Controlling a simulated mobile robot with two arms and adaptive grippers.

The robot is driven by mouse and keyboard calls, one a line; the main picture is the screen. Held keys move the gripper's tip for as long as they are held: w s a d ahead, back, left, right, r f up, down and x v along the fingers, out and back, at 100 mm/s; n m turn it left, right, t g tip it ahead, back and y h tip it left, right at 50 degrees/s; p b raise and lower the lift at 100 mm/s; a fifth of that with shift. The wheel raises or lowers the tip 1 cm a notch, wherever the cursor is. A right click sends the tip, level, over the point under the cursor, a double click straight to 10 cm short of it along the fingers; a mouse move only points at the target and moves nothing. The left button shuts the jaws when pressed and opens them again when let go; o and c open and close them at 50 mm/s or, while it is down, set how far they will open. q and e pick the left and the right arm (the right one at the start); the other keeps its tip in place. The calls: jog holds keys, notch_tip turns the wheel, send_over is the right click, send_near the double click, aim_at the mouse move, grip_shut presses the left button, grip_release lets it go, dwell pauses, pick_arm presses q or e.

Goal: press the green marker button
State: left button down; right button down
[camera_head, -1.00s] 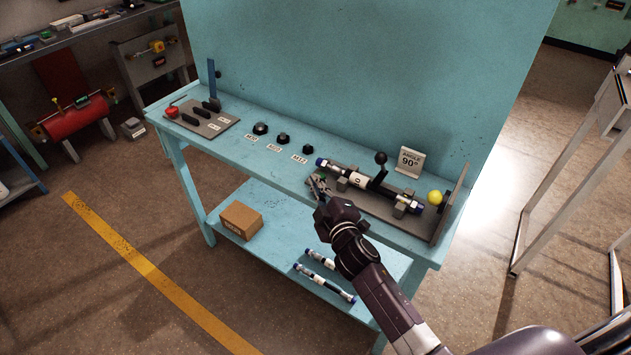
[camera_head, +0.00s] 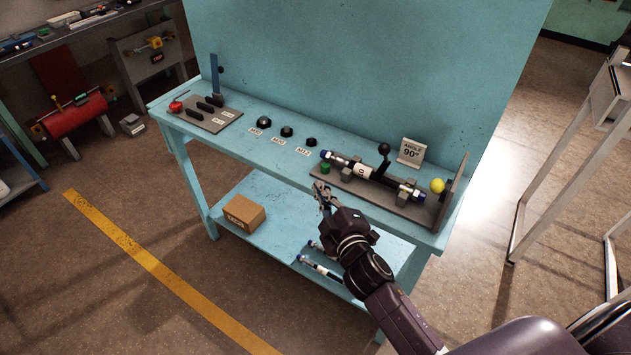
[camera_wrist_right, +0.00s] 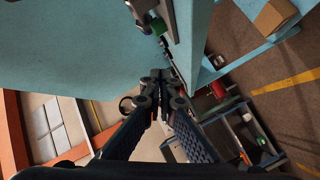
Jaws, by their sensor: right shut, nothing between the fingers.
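The green button (camera_head: 325,167) sits at the left end of the grey fixture plate (camera_head: 345,184) on the blue bench, near a hose with dark blue ends (camera_head: 362,172). It also shows as a green spot in the right wrist view (camera_wrist_right: 159,27), near the top. My right gripper (camera_head: 321,190) is shut and empty, in front of the button in the picture and apart from it. Its closed fingertips also show in the wrist view (camera_wrist_right: 160,76). My left gripper is not in view.
A black-knobbed lever (camera_head: 384,150), an angle sign (camera_head: 411,152) and a yellow ball (camera_head: 437,186) stand at the bench's right end. Several black caps and a lever panel (camera_head: 206,114) are to the left. A cardboard box (camera_head: 243,212) and hoses (camera_head: 320,267) lie on the lower shelf.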

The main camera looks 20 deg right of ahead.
jog(key=shift+s+a+r, duration=0.1)
jog(key=shift+s+r, duration=0.05)
jog(key=shift+s, duration=0.55)
jog(key=shift+s+r, duration=0.1)
jog(key=shift+s, duration=0.55)
jog(key=s+f+m+g, duration=0.1)
jog(key=s+f+g, duration=0.2)
jog(key=f, duration=0.9)
jog(key=s+f+m+g, duration=0.1)
jog(key=s+f+g, duration=0.15)
jog(key=f, duration=0.85)
jog(key=s+f+m+g, duration=0.3)
jog(key=s+f, duration=0.9)
jog(key=f, duration=0.4)
jog(key=s+d+f+m+g, duration=0.1)
jog(key=s+f, duration=0.4)
jog(key=s, duration=0.5)
jog(key=s+f+m+g, duration=0.1)
jog(key=s+f+g, duration=0.2)
jog(key=s, duration=0.7)
jog(key=s+d+f+m+g, duration=0.1)
jog(key=s+f+m+g, duration=0.1)
jog(key=s+f, duration=0.5)
jog(key=s+g, duration=0.1)
jog(key=s, duration=0.2)
jog(key=shift+s+d, duration=0.35)
jog(key=shift+f, duration=0.1)
